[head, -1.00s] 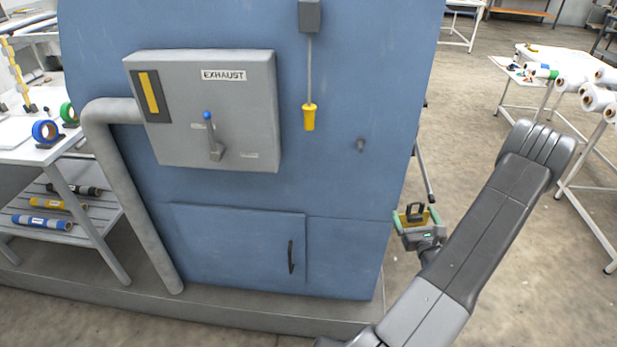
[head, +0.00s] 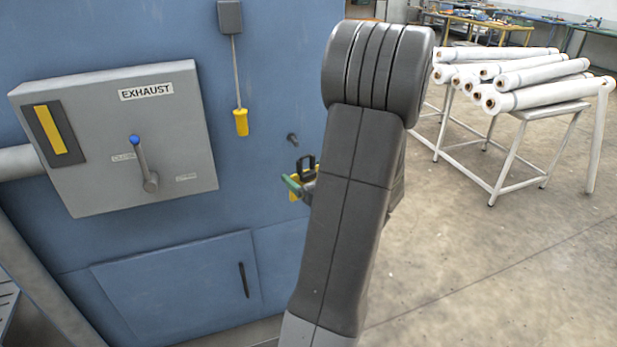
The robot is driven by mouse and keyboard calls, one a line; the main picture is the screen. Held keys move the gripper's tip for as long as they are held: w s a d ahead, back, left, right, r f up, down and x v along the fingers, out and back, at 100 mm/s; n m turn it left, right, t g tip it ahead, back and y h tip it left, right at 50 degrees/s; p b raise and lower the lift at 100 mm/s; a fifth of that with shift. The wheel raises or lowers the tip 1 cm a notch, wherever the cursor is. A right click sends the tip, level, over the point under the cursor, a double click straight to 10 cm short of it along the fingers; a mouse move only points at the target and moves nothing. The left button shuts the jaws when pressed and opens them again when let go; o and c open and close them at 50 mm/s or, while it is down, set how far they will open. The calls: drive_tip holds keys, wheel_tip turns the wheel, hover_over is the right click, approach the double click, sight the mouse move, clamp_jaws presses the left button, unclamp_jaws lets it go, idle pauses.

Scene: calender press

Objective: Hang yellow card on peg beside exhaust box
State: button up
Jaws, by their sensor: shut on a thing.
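The exhaust box (head: 95,105) is a grey box labelled EXHAUST on the blue press wall, with a blue-tipped lever (head: 142,160). A short dark peg (head: 293,138) sticks out of the wall to the box's right. My gripper (head: 298,182), with green fingertips, is just below the peg in the picture, largely hidden behind my arm. It is shut on the yellow card (head: 293,189), of which only a small yellow part shows. A black loop (head: 304,163) stands up above it. The card looks apart from the peg, but the depth between them is hard to tell.
A yellow-handled pull (head: 241,122) hangs from a grey block on the wall between box and peg. A closed door panel (head: 180,285) is below. A white rack of rolls (head: 530,112) stands at right; the floor before it is clear.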

drive_tip(key=s+r, duration=0.1)
drive_tip(key=s+r+b, duration=0.1)
drive_tip(key=r, duration=0.1)
drive_tip(key=shift+s+d+r, duration=0.1)
drive_tip(key=shift+s+r, duration=0.1)
drive_tip(key=shift+s, duration=0.05)
drive_tip(key=shift+w+a+f, duration=0.1)
drive_tip(key=shift+w+a, duration=0.35)
drive_tip(key=shift+w, duration=0.9)
drive_tip(key=shift+w+a+f, duration=0.15)
drive_tip(key=shift+w+a, duration=0.3)
drive_tip(key=shift+w, duration=0.85)
drive_tip(key=shift+w+a+f, duration=0.1)
drive_tip(key=shift+w+a, duration=0.35)
drive_tip(key=shift+w, duration=0.9)
drive_tip(key=shift+w+f+b, duration=0.2)
drive_tip(key=shift+w+b, duration=0.05)
drive_tip(key=shift+b, duration=0.1)
drive_tip(key=shift+a+f, duration=0.1)
drive_tip(key=shift+f, duration=0.05)
drive_tip(key=o, duration=0.7)
drive_tip(key=shift+s+d+f+b, duration=0.3)
drive_tip(key=shift+s+d+b, duration=0.05)
drive_tip(key=shift+s+d, duration=0.05)
drive_tip(key=r+v, duration=0.1)
drive_tip(key=v, duration=1.2)
drive_tip(key=shift+a, duration=0.2)
drive_tip(key=shift+r, duration=0.1)
